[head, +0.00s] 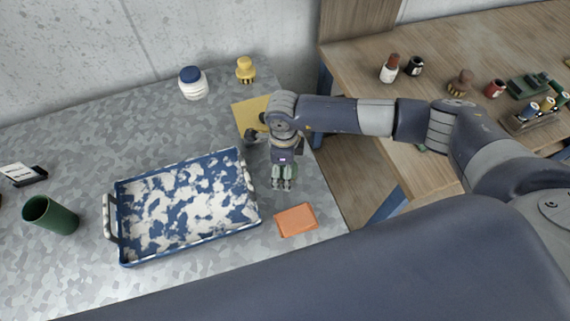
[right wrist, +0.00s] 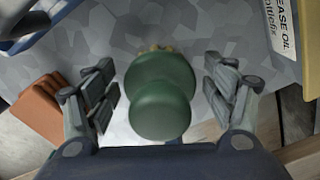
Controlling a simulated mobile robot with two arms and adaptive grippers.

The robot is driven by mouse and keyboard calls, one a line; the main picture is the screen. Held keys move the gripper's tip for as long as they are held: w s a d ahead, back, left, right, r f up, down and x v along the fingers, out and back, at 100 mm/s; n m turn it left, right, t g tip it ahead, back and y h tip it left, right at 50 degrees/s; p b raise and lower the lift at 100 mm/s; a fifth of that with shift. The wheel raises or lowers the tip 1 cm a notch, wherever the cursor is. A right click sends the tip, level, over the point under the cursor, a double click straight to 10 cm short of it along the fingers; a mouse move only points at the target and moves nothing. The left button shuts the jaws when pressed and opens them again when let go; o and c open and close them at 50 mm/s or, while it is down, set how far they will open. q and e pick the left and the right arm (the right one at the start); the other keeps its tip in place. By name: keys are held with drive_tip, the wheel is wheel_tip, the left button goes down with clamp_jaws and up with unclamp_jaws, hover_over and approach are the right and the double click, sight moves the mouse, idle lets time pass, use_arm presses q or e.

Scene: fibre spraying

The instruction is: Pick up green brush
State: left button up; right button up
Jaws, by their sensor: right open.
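The green brush (right wrist: 160,95) shows in the right wrist view as a rounded dark green knob above a wider green body, with a little yellowish bristle at its far edge. It stands on the grey table between the spread fingers of my right gripper (right wrist: 164,82), with a gap on both sides. In the head view my right gripper (head: 283,184) points down over the table, between the tray and the orange block. The brush is mostly hidden there behind the gripper. My left gripper is not in view.
A blue-and-white tray (head: 122,250) lies left of the gripper, an orange block (head: 296,220) in front, and a yellow sheet (head: 248,113) behind. A green cup (head: 50,215), a white jar (head: 193,84) and a yellow brush (head: 245,70) stand farther off. A wooden table (head: 430,75) is at right.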

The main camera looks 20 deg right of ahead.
drive_tip(key=c, duration=1.2)
drive_tip(key=shift+o, duration=0.2)
wheel_tip(320, 180, up, 9)
drive_tip(key=b, duration=0.3)
drive_tip(key=shift+f+b, duration=0.15)
drive_tip(key=shift+b, duration=0.15)
drive_tip(key=shift+r, duration=0.65)
drive_tip(key=o, duration=0.5)
drive_tip(key=c, duration=0.4)
